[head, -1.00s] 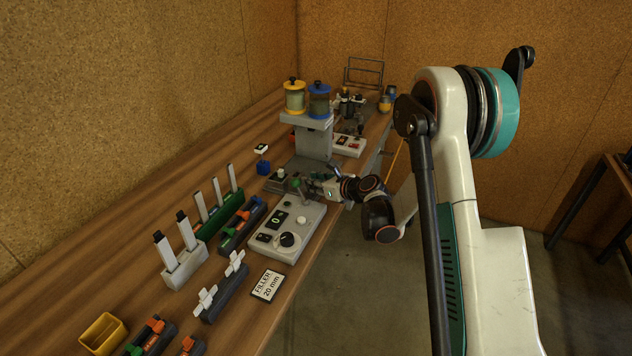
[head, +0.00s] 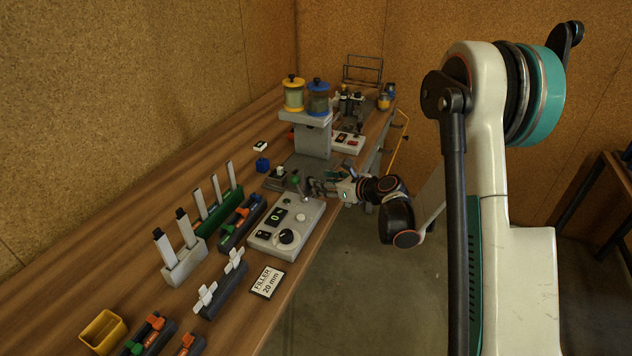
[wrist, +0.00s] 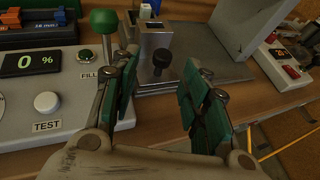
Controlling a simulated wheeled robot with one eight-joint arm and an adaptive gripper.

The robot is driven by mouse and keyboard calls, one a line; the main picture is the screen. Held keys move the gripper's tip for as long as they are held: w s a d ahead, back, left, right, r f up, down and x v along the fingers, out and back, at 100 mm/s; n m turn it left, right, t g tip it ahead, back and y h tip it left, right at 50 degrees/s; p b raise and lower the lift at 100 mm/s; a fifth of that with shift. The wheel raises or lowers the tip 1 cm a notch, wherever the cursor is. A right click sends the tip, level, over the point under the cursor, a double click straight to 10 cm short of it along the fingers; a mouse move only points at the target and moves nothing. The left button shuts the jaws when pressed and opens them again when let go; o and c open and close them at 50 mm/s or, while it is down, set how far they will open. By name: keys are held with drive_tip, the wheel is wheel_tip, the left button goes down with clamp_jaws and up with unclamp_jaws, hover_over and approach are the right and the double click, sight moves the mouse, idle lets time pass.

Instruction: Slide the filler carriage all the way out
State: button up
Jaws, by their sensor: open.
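The filler carriage looks to be the grey block (wrist: 153,42) with a square opening on top and a black knob (wrist: 163,62) on its near side. It sits on the metal base plate (wrist: 205,72) below the grey filler column (head: 313,142). In the head view the carriage (head: 279,179) is small and partly crowded by the lever. My gripper (wrist: 162,95) is open, with green-padded fingers to the left and right of the knob in the picture and nothing held. Whether the knob lies in depth between the fingertips I cannot tell. My gripper also shows in the head view (head: 314,187), at the bench edge.
The control box (head: 287,226) with its display, TEST button and green-balled lever (wrist: 103,22) stands close to the left finger. Two lidded jars top the column. A red-switched box (head: 347,143) stands beyond. Open floor lies right of the bench.

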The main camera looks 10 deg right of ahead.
drive_tip(key=v, duration=0.5)
drive_tip(key=shift+s+d+r, duration=0.15)
drive_tip(key=shift+s, duration=0.2)
drive_tip(key=s+a+r+n+g+h, duration=0.1)
drive_tip(key=s+a+r+n+g, duration=0.15)
drive_tip(key=s+r+n, duration=0.45)
drive_tip(key=s+a+r+n+g+h, duration=0.1)
drive_tip(key=s+a+r+n+h, duration=0.2)
drive_tip(key=s+n, duration=0.55)
drive_tip(key=s+d+r+n+h, duration=0.1)
drive_tip(key=s+n, duration=0.6)
drive_tip(key=s, duration=0.2)
drive_tip(key=s+d+r+n+h, duration=0.1)
drive_tip(key=s+r+n+h, duration=0.1)
drive_tip(key=s+n, duration=0.5)
drive_tip(key=shift+s+d+g, duration=0.35)
drive_tip(key=shift+s+d, duration=0.05)
drive_tip(key=shift+s, duration=0.85)
